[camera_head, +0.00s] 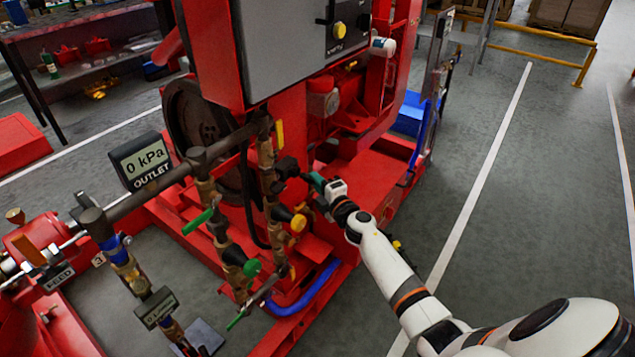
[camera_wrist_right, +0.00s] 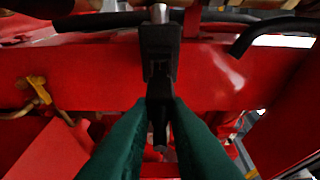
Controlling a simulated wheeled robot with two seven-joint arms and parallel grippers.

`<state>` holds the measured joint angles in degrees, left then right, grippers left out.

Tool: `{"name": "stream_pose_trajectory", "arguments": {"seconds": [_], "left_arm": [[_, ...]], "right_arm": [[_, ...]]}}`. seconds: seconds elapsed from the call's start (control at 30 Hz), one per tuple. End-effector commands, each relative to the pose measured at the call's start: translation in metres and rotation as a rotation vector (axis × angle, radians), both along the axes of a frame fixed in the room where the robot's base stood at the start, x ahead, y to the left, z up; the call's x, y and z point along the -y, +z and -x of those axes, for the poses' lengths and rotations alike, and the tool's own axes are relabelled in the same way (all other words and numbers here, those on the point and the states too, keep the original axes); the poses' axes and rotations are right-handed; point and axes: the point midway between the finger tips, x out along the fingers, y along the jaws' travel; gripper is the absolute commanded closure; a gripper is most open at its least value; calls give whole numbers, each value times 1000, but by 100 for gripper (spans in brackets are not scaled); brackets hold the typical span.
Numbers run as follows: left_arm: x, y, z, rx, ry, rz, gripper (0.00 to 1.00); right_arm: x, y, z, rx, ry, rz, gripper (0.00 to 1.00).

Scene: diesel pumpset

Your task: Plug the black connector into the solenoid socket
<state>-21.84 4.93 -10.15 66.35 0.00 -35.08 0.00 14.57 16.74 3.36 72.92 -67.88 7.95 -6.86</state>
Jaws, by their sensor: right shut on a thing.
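My right gripper (camera_head: 310,181) reaches in from the right to the brass pipework on the red pumpset. In the right wrist view, its green fingers (camera_wrist_right: 160,101) are shut on the black connector (camera_wrist_right: 159,120), which points up the picture, away from the gripper. Directly ahead of it is a black block (camera_wrist_right: 160,42) with a silver stem on top, which appears to be the solenoid socket. The two overlap or meet in line; I cannot tell whether they are joined. In the head view a black block (camera_head: 287,168) shows just left of the fingertips. My left gripper is out of view.
Brass pipes with a green-handled valve (camera_head: 198,221) and a yellow knob (camera_head: 298,223) stand close below and left of the gripper. The grey control box (camera_head: 290,45) hangs above. A black hose (camera_wrist_right: 270,30) runs at the upper right of the wrist view. Open floor lies to the right.

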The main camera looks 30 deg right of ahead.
Motion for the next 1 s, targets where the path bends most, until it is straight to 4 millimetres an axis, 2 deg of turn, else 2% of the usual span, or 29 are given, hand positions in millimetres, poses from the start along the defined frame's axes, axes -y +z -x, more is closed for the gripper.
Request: {"name": "stream_pose_trajectory", "arguments": {"seconds": [0.3,0.53,1.0], "left_arm": [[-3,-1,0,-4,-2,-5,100],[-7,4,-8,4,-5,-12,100],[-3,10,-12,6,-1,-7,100]], "right_arm": [[-1,-1,-3,0,0,0,100],[-4,0,-8,0,0,0,100],[-7,0,-18,0,-1,0,100]]}}
